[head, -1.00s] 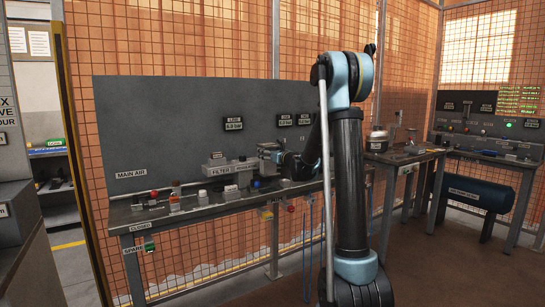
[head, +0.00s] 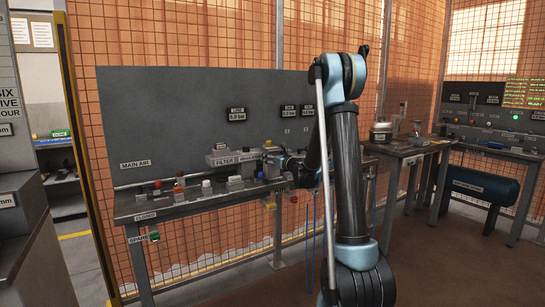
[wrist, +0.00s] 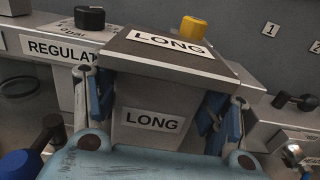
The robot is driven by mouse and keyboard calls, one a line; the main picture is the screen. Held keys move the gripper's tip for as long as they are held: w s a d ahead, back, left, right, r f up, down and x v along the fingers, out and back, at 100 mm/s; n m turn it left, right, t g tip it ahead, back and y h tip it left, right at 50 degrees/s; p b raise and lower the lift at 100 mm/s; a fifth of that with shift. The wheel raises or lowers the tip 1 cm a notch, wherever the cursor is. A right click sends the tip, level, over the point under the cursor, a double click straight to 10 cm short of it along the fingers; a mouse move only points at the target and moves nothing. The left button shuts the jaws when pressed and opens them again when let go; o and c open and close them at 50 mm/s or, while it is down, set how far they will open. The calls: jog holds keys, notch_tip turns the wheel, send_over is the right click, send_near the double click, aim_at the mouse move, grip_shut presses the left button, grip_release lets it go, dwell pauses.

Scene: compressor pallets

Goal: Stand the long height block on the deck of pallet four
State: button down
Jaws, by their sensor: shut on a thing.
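The long height block (wrist: 160,90) is a grey metal block with LONG labels on its top and front faces. In the wrist view my gripper (wrist: 156,104) is shut on it, with a blue-padded finger on each side. In the head view my gripper (head: 283,160) is at the bench's back right, beside the filter-regulator unit, and the block is too small and hidden to make out clearly. Pallet four cannot be picked out in these views.
Behind the block are the REGULATOR housing (wrist: 60,48), a black knob (wrist: 90,18) and a yellow knob (wrist: 193,28). Bottles and small fittings stand on the bench (head: 150,211). A side table (head: 405,150) and a blue tank (head: 482,186) are at right. The brown floor in front is clear.

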jog(key=shift+c, duration=1.7)
grip_release()
jog(key=v, duration=1.2)
